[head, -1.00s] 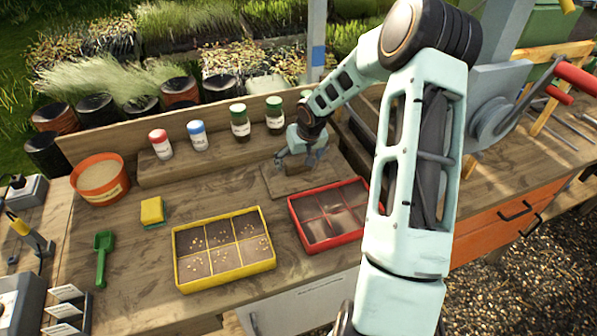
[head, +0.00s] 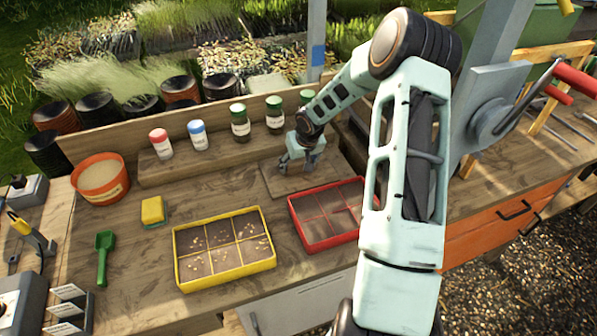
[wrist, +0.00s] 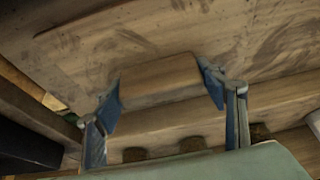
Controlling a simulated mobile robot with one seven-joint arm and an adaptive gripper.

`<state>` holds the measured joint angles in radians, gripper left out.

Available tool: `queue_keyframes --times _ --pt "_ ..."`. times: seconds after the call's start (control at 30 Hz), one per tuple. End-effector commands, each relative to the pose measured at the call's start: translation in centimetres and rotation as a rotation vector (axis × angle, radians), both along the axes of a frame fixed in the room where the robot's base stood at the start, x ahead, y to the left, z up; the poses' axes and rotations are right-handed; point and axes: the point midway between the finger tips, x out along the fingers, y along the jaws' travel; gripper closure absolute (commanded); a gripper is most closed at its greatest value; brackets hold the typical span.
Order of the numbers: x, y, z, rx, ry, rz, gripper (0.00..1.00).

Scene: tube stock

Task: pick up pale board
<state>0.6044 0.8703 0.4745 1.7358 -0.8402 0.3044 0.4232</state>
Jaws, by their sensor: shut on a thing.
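The pale board (head: 287,184) is a flat wooden piece on the bench, just behind the red tray. My gripper (head: 297,167) is directly over it, fingers pointing down. In the wrist view, my gripper's blue fingers (wrist: 162,82) are on either side of a wooden block (wrist: 160,76) and shut on it. The pale board's flat surface (wrist: 80,55) shows beyond the block. I cannot tell whether block and board are one piece, or whether the board is clear of the bench. My gripper hides part of the board in the head view.
A red divided tray (head: 325,240) and a yellow seed tray (head: 226,282) stand in front. Bottles, including a blue-capped one (head: 198,136), stand on the ledge behind. An orange pot (head: 101,190), yellow sponge (head: 152,210) and green scoop (head: 104,258) are left. Bare bench lies between.

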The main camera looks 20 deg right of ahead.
Motion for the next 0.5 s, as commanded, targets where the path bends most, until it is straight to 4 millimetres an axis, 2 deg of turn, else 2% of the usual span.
queue_keyframes --times 0.33,0.5 --pt "0.1 0.0 0.5 -0.001 -0.003 -0.001 0.59" --pt "0.1 -0.1 2.3 -0.002 -0.006 -0.001 0.59"
